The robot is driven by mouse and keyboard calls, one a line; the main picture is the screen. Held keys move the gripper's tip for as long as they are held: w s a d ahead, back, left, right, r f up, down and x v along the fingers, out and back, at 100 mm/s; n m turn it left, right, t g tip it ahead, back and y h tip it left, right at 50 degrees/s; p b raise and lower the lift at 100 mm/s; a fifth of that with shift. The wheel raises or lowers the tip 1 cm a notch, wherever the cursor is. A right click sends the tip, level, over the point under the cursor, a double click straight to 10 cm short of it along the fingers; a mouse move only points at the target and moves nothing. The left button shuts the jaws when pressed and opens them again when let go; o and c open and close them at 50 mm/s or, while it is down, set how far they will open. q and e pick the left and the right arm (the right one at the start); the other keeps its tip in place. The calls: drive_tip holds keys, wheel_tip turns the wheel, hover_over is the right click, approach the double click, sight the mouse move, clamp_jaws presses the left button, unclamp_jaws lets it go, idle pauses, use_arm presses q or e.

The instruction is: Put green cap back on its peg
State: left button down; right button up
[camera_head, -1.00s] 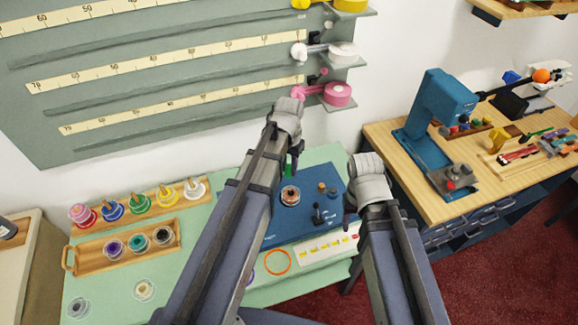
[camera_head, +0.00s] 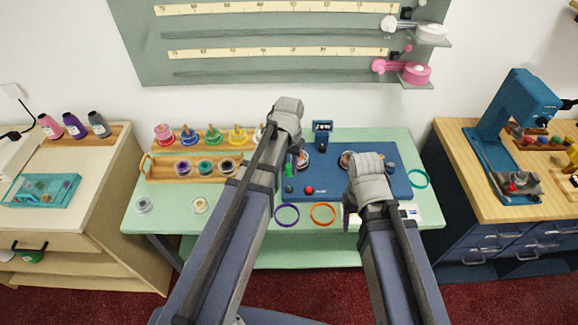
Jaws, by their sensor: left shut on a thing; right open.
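My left gripper (camera_head: 295,150) is over the left part of a blue board (camera_head: 335,187) on the pale green counter. It is shut on a small green piece (camera_head: 290,168), which looks like the green cap; my arm hides part of it. I cannot tell whether it touches the board. A metallic, copper-toned spool (camera_head: 304,160) stands close to its right. I cannot pick out the cap's peg. My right gripper (camera_head: 349,208) is open and empty over the board's front edge. Its wrist hides part of the board.
Wooden racks hold colored spools (camera_head: 213,136) at the left. A purple ring (camera_head: 287,215), an orange ring (camera_head: 322,213) and a teal ring (camera_head: 418,179) lie around the board. A blue press (camera_head: 515,110) stands on a separate bench at the right.

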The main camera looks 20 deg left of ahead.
use_arm(q)
drive_tip(key=shift+w+f, duration=0.15)
drive_tip(key=shift+f, duration=0.15)
drive_tip(key=shift+f+b, duration=0.5)
drive_tip(key=shift+b, duration=0.25)
drive_tip(key=b, duration=0.4)
hover_over(289, 186)
wheel_tip(289, 186, down, 4)
drive_tip(key=shift+f, duration=0.2)
drive_tip(key=shift+f+b, duration=0.3)
drive_tip(key=shift+b, duration=0.2)
drive_tip(key=shift+f+b, duration=0.7)
drive_tip(key=shift+f, duration=0.2)
drive_tip(key=c, duration=0.6)
unclamp_jaws()
drive_tip(key=shift+o, duration=0.2)
